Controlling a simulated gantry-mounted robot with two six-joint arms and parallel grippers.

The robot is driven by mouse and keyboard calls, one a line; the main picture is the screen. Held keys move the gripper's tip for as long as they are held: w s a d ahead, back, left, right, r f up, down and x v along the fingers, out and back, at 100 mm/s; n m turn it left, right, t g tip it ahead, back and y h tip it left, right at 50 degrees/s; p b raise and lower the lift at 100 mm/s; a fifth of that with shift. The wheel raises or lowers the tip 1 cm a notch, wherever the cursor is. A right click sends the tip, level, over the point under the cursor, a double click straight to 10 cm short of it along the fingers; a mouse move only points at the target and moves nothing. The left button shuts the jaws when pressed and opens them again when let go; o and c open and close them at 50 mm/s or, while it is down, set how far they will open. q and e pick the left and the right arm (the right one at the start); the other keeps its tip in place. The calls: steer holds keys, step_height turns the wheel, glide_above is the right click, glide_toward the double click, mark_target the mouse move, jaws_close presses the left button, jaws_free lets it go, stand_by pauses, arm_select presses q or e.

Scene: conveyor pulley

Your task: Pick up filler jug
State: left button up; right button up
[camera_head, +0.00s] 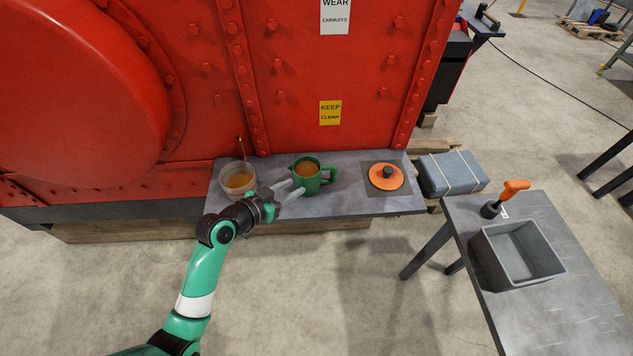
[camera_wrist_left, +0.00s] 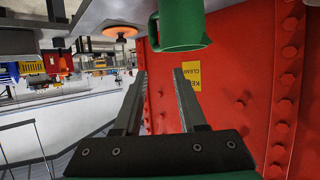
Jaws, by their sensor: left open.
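The filler jug (camera_head: 307,181) is green with an orange-brown filling and stands upright on the grey shelf, its handle toward the right. My left gripper (camera_head: 290,188) is open, its pale fingers pointing at the jug from its left front side. In the head view the fingertips overlap the jug's left edge; I cannot tell whether they touch it. In the left wrist view the jug (camera_wrist_left: 180,28) appears at the top, beyond the open, empty fingers (camera_wrist_left: 160,76). My right gripper is not in view.
On the shelf (camera_head: 347,203), a bowl (camera_head: 239,182) with orange-brown contents and a stick stands left of the jug. An orange disc with a dark knob (camera_head: 386,177) lies to the right. The red machine wall (camera_head: 290,80) rises behind. A side table holds a grey bin (camera_head: 515,255).

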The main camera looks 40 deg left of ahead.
arm_select(q)
steer(key=b+x, duration=0.4)
steer(key=x, duration=0.7)
steer(key=shift+w+a+f, duration=0.2)
steer(key=shift+w, duration=0.15)
jaws_close()
stand_by(1.0)
